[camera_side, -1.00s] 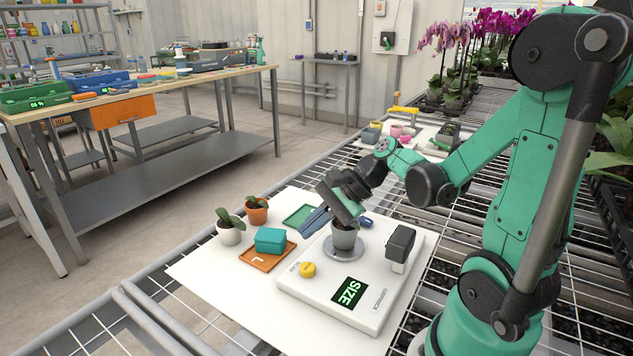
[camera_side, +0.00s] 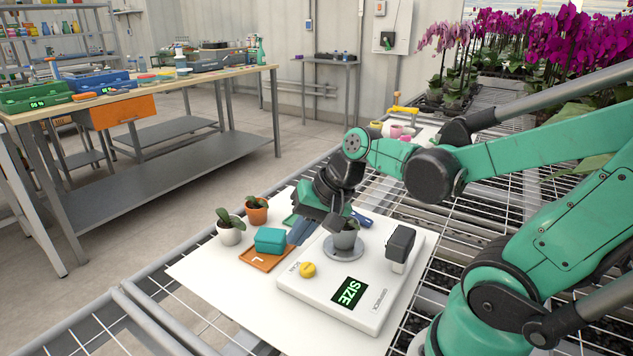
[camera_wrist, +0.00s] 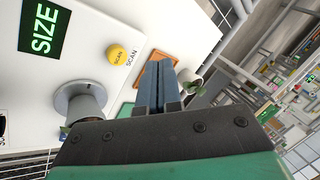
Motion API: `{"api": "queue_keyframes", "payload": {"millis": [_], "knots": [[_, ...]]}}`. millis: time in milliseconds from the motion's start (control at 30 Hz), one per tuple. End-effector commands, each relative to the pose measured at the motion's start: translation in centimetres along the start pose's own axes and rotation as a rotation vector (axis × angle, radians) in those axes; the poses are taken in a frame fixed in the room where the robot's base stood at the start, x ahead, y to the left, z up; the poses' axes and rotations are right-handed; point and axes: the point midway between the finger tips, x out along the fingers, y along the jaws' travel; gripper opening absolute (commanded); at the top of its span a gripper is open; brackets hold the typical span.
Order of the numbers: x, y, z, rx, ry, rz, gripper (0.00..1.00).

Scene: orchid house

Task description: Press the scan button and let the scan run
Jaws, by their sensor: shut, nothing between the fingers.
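The white scanner (camera_side: 325,297) lies on a white sheet. Its green-lit display (camera_side: 350,292) reads SIZE, as it does in the wrist view (camera_wrist: 42,30). The round yellow scan button (camera_side: 308,270) stands at its near left corner; in the wrist view the button (camera_wrist: 117,54) is beside the word SCAN. A grey pot with a small plant (camera_side: 345,238) stands on the scanner's round grey plate (camera_side: 343,254). My gripper (camera_side: 297,236) is shut and empty, above and behind the button, apart from it. Its blue-grey fingers (camera_wrist: 158,68) are together in the wrist view.
Left of the scanner are a teal box (camera_side: 270,240) on an orange tray (camera_side: 250,258), a white pot (camera_side: 230,234) and a terracotta pot (camera_side: 257,213) with plants. A dark sensor head (camera_side: 400,242) stands at the scanner's right. The sheet in front is clear.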

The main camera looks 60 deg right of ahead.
Motion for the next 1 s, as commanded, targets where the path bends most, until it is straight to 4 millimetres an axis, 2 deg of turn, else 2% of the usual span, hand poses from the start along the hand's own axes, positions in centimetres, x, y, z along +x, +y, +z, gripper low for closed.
{"api": "queue_keyframes", "payload": {"millis": [33, 100, 200, 300, 400, 733, 1000], "knots": [[-0.3, -0.6, 0.8, -0.175, 0.034, 0.027, 0.0], [-0.8, -1.3, 1.2, -0.407, 0.09, 0.064, 0.0], [-1.5, -2.0, 1.6, -0.66, 0.153, 0.101, 0.0], [-1.9, -2.5, 1.8, -0.803, 0.19, 0.121, 0.0], [-2.0, -2.6, 1.8, -0.851, 0.203, 0.13, 0.0], [-2.2, -2.6, 1.5, -0.845, 0.182, 0.145, 0.0], [-4.0, -2.6, -1.0, -0.822, -0.061, 0.288, 0.0]]}}
